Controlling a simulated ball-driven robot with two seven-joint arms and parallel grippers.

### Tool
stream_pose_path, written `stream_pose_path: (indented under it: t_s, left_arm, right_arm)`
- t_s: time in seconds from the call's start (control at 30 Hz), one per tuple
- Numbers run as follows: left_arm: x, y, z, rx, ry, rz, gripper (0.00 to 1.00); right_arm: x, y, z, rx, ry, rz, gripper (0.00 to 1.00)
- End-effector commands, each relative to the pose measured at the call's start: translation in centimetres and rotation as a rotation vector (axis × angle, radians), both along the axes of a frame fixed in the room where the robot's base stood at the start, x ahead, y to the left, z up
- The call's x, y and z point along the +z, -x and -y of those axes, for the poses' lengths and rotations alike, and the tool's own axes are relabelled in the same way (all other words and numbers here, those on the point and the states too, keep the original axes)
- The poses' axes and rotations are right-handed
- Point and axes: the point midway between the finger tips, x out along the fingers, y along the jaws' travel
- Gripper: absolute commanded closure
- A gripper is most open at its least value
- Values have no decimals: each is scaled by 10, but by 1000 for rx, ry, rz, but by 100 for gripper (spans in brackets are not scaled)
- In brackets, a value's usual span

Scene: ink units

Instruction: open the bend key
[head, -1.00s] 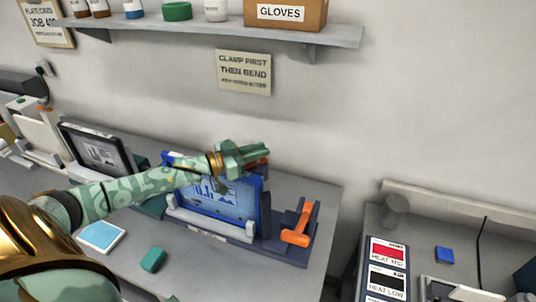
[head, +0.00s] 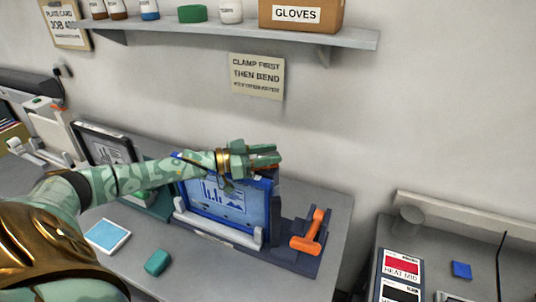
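No part is labelled bend key; an orange lever (head: 308,232) on the right end of a blue device (head: 297,262) may be it. The lever leans on its dark blue mount. The device holds an upright blue plate with a light blue chart face (head: 228,200) behind a pale clamp bar (head: 215,230). My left gripper (head: 268,156) is at the plate's top right corner, its fingers pointing right, above and left of the lever and apart from it. The fingers look close together; the gap is unclear. The gripper and forearm hide the plate's top edge. My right gripper is out of view.
A sign (head: 257,77) on the wall reads CLAMP FIRST THEN BEND. A shelf (head: 345,37) carries jars and a GLOVES box (head: 300,14). A teal block (head: 158,262) and a light blue square (head: 107,236) lie in front. A gap separates the right-hand bench.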

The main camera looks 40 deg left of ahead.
Motion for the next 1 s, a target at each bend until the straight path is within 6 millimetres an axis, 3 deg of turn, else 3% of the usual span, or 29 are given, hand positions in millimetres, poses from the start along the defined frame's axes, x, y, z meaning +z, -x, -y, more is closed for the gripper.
stream_pose_path:
  t_s: [0.37,0.63,1.0]
  left_arm:
    - [-1,5,-4,0,0,-1,62]
    - [-3,47,-37,0,-4,-8,62]
    - [1,108,-86,1,-2,-6,62]
  right_arm:
    - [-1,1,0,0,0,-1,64]
    - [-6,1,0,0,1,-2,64]
    - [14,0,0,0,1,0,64]
